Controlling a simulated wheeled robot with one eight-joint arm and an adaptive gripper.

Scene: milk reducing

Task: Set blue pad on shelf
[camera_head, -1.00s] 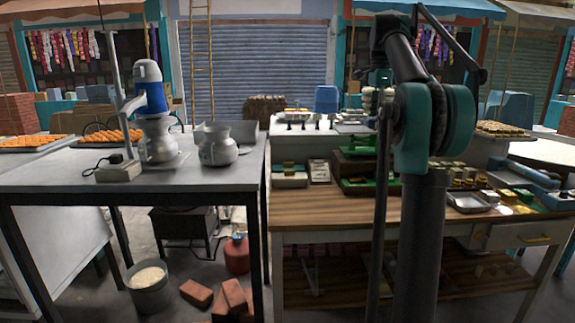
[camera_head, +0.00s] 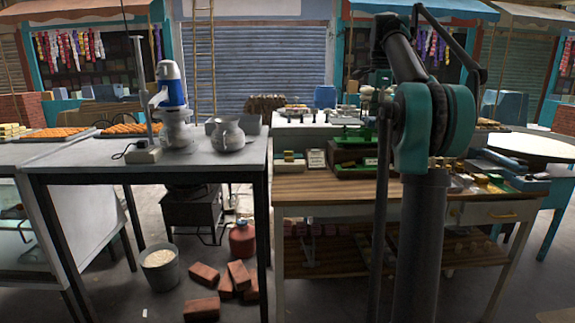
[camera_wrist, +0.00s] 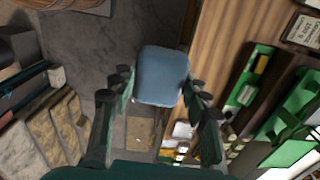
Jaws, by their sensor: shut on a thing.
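In the wrist view, a blue pad (camera_wrist: 162,70) with rounded corners sits between the fingers of my gripper (camera_wrist: 158,85). The fingers close on its two sides and hold it above the floor, beside the edge of the wooden table. In the head view, I cannot make out the pad or the fingers; my arm covers that part. A low wooden shelf (camera_head: 345,262) runs under the wooden table (camera_head: 325,190) in the head view. My arm hides part of that shelf.
Green trays and a scale (camera_head: 355,139) crowd the wooden table. A metal table (camera_head: 80,158) at left holds a blender (camera_head: 172,100) and a metal pot (camera_head: 227,135). A bucket (camera_head: 160,270), red bricks (camera_head: 203,275) and a red gas cylinder (camera_head: 242,240) stand on the floor.

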